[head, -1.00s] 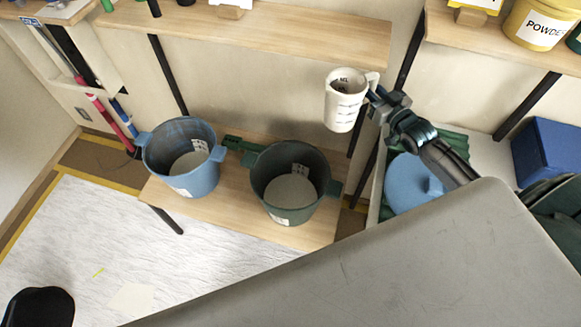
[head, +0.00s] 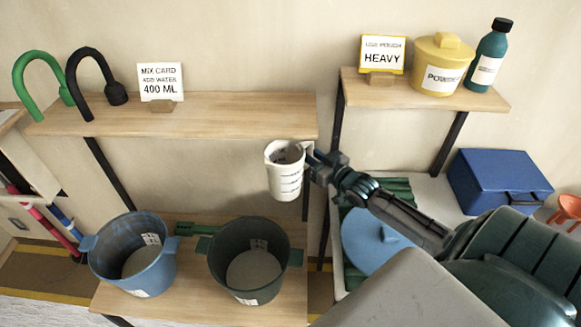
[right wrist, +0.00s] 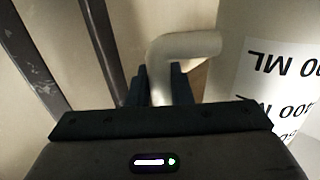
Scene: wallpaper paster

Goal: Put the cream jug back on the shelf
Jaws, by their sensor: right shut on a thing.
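The cream jug (head: 284,172) has dark measuring marks on its side and stands upright in the air in the head view. It is in front of the right end of the upper wooden shelf (head: 215,112), a little below the shelf's top. My right gripper (head: 312,160) is shut on the jug's handle, which is on the jug's right side. In the right wrist view the pale handle (right wrist: 185,48) sits between the two dark fingers, and the jug's body (right wrist: 270,60) with its ML label is at the right. My left gripper is not in view.
A mix card (head: 160,80) reading 400 ML and two hooked tools, green (head: 38,75) and black (head: 90,75), stand on the upper shelf; its right part is bare. A blue bucket (head: 135,262) and a dark green bucket (head: 248,268) stand below. A higher shelf (head: 420,92) holds a yellow powder tub (head: 440,68).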

